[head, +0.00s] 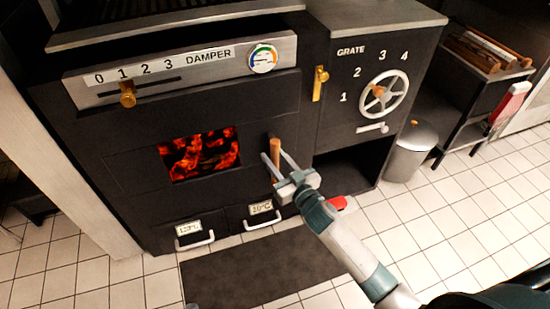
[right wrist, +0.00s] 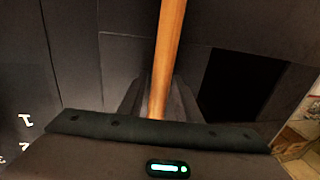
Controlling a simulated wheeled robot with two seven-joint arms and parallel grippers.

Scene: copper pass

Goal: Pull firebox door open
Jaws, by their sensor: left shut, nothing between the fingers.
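The firebox door (head: 255,135) is a black panel on the front of the dark range, with a window of glowing red coals (head: 200,155). It looks shut, flush with the range front. Its upright wooden handle (head: 275,148) stands out at the door's right side; it also shows as an orange-brown bar in the right wrist view (right wrist: 168,50). My right gripper (head: 279,163) is open at the handle, with its fingers on either side of the bar and apart from each other. Contact with the bar cannot be told. My left gripper is not in view.
A damper slider (head: 127,95) and gauge (head: 263,59) sit above the door. A grate wheel (head: 383,93) and brass latch (head: 319,83) are to the right. Two drawers with pale handles (head: 265,221) lie below. A bin (head: 411,150) stands right; a dark mat (head: 262,275) covers the floor.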

